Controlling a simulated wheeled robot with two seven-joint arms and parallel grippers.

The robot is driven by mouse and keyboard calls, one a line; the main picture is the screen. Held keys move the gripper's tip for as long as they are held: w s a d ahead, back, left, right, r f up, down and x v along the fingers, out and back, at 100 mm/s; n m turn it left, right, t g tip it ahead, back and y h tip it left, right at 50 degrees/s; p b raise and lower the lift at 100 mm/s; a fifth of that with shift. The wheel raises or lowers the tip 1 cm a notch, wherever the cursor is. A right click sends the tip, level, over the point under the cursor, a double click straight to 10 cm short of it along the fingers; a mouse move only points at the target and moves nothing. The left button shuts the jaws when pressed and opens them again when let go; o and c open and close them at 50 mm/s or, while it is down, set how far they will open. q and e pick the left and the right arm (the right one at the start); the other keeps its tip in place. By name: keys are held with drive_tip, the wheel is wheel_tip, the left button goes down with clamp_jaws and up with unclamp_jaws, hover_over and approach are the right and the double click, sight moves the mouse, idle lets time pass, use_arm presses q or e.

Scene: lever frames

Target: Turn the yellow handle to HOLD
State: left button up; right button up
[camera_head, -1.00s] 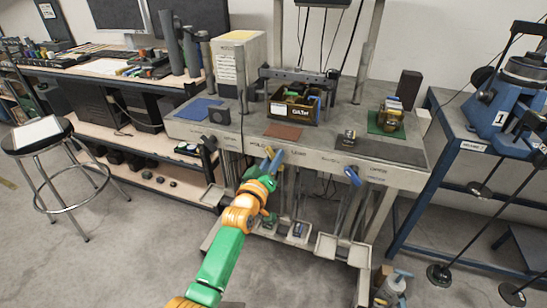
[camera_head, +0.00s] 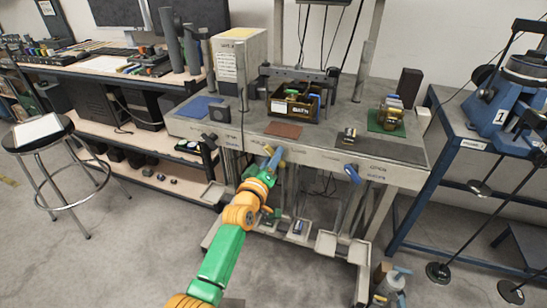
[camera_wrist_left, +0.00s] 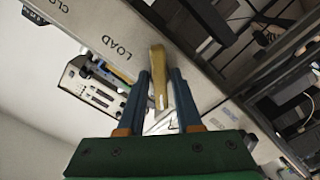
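The yellow handle (camera_head: 281,156) is on the front edge of the grey workbench (camera_head: 320,158), left of its middle. In the left wrist view the handle (camera_wrist_left: 158,72) lies between the two blue fingers of my left gripper (camera_wrist_left: 160,88), close to both, and the gripper looks shut on it. The printed word LOAD (camera_wrist_left: 117,48) is on the panel left of the handle. In the head view my left gripper (camera_head: 273,158) partly covers the handle. The bench lettering near it is too small to read there. My right gripper is not in view.
A blue handle (camera_head: 352,173) is on the same front edge, further right. A dark bin (camera_head: 296,106), a brown mat (camera_head: 283,130) and a green mat (camera_head: 386,126) lie on the bench top. A stool (camera_head: 38,134) stands at the left.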

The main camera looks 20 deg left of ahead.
use_arm(q)
drive_tip(key=shift+o, duration=0.8)
drive_tip(key=s+p, duration=0.1)
drive_tip(key=s, duration=0.6)
drive_tip(key=shift+a, duration=0.15)
drive_tip(key=s+d+f+m+g+p, duration=0.1)
drive_tip(key=s+f+m+g, duration=0.4)
drive_tip(key=f, duration=0.8)
drive_tip(key=s+d+f+g+p, duration=0.1)
drive_tip(key=s+f+g, duration=0.2)
drive_tip(key=s+f, duration=0.65)
drive_tip(key=s+a+f+m+g, duration=0.1)
drive_tip(key=s+f+m+g, duration=0.1)
drive_tip(key=s+f, duration=0.4)
drive_tip(key=s+a+f+m+g, duration=0.1)
drive_tip(key=s+f+g, duration=0.3)
drive_tip(key=s, duration=1)
drive_tip(key=s+f+m+g, duration=0.3)
drive_tip(key=s+f, duration=0.5)
drive_tip(key=s, duration=0.2)
drive_tip(key=shift+a+y+p, duration=0.3)
drive_tip(key=shift+a+p, duration=0.1)
drive_tip(key=shift+p, duration=0.05)
